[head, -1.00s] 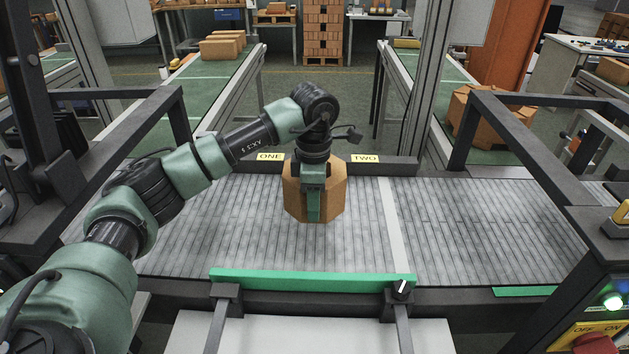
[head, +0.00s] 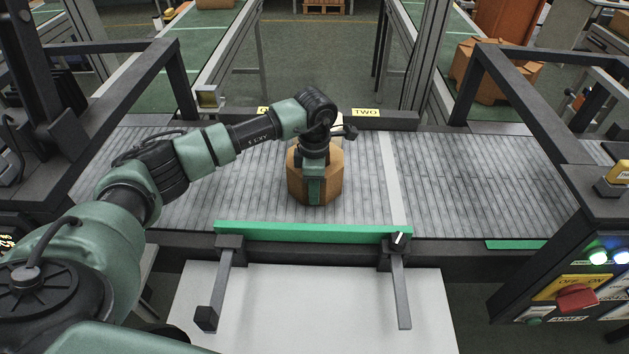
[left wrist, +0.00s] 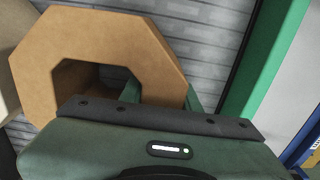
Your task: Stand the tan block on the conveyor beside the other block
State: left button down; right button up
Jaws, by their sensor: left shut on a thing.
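The tan block (head: 329,185) is an eight-sided, hollow piece on or just above the grey slatted conveyor (head: 240,195); I cannot tell if its base touches. My left gripper (head: 314,190) comes down over it and is shut on it. The left wrist view shows the block's octagonal ring face (left wrist: 110,35) and opening, with my gripper (left wrist: 165,98) over its lower side. A pale block (head: 338,130) shows just behind my left gripper, mostly hidden; a beige piece also shows at the left edge of the left wrist view (left wrist: 8,60). My right gripper is out of view.
A green rail (head: 310,232) runs along the conveyor's near edge. A pale strip (head: 391,180) crosses the belt right of the block. A "TWO" label (head: 366,112) sits on the back edge. Dark frames stand at both sides. The belt's right part is clear.

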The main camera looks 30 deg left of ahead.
pick_arm(q)
jog(key=shift+w+r, duration=0.1)
jog(key=shift+r, duration=0.05)
jog(key=c, duration=1.4)
grip_release()
jog(key=shift+f, duration=0.25)
jog(key=o, duration=0.4)
jog(key=shift+r, duration=0.1)
jog(key=shift+r, duration=0.1)
notch_tip(320, 180, up, 12)
jog(key=shift+b, duration=1.1)
jog(key=shift+s, duration=0.2)
